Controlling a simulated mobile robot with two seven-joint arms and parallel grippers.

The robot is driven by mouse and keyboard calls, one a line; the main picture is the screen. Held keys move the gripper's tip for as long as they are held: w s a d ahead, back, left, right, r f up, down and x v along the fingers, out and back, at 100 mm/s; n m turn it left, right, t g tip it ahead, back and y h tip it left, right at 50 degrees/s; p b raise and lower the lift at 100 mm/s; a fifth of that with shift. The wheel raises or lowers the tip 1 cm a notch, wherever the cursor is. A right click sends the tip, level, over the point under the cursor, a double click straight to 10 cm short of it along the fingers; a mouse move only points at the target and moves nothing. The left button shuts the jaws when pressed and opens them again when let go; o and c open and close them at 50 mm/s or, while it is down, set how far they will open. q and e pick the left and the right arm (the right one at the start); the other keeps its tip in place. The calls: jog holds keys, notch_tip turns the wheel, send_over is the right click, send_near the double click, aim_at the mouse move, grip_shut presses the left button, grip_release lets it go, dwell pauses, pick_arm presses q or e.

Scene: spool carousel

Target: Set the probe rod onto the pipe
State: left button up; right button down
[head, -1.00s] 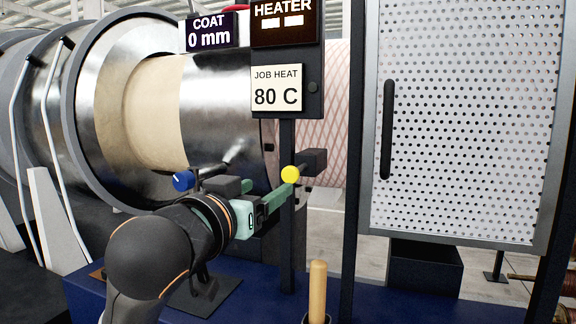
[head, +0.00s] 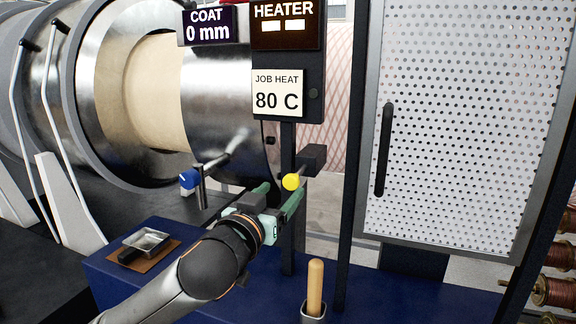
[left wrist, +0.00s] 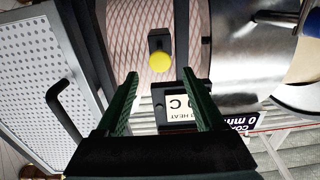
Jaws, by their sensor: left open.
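A metal rod (head: 222,160) with a blue end piece sits on a short post beside the shiny steel pipe (head: 215,95); it looks like the probe rod. Its tip points at the pipe's side, and I cannot tell if it touches. It also shows at the top right of the left wrist view (left wrist: 275,17). My left gripper (head: 285,188) is open and empty, right of the rod. A yellow knob (head: 291,181) on a dark block is by its fingertips in the head view, and shows beyond the open fingers in the left wrist view (left wrist: 160,62). My right gripper is out of view.
A sign post with a JOB HEAT 80 C plate (head: 278,93) stands just behind the gripper. A perforated door (head: 460,130) fills the right. A wooden handle (head: 315,285) stands in a holder on the blue bench (head: 170,285).

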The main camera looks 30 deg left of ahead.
aim_at(290, 182)
pick_arm(q)
jog(key=shift+x, duration=2.5)
jog(key=shift+c, duration=0.3)
grip_shut()
